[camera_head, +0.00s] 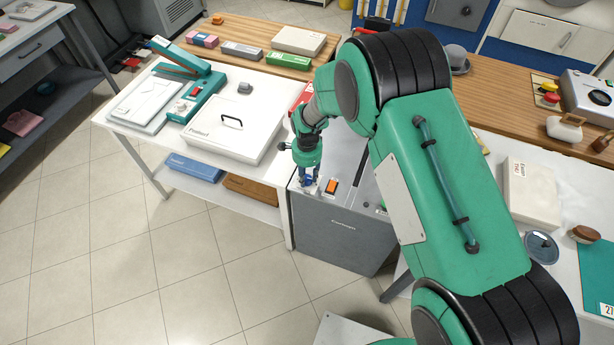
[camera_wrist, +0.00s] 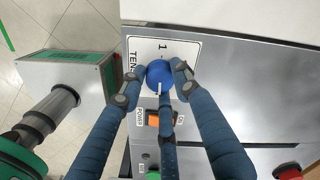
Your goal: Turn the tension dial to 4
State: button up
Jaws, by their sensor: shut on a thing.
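The blue tension dial (camera_wrist: 158,70) sits on a white label plate (camera_wrist: 178,47) with a "1" and the letters "TEN" showing. Other marks on the plate are hidden by the dial and fingers. A pale pointer line on the dial points toward the picture's bottom in the wrist view. My gripper (camera_wrist: 160,80) is shut on the dial, with fingers at its left, right and lower sides. In the head view my gripper (camera_head: 309,180) reaches down to the top of the grey machine (camera_head: 338,232); the number under the pointer cannot be read.
An orange power switch (camera_wrist: 153,119) lies close below the dial, beside one finger. A green button (camera_wrist: 153,174) and a red button (camera_wrist: 289,172) are on the same machine. A white table (camera_head: 120,115) with a white handled case (camera_head: 235,128) stands left of the machine.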

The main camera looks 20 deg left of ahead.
aim_at(307, 178)
dwell(0.4)
jog(key=o, duration=1.2)
jog(key=shift+c, duration=0.2)
jog(key=shift+r, duration=0.1)
notch_tip(307, 178, up, 12)
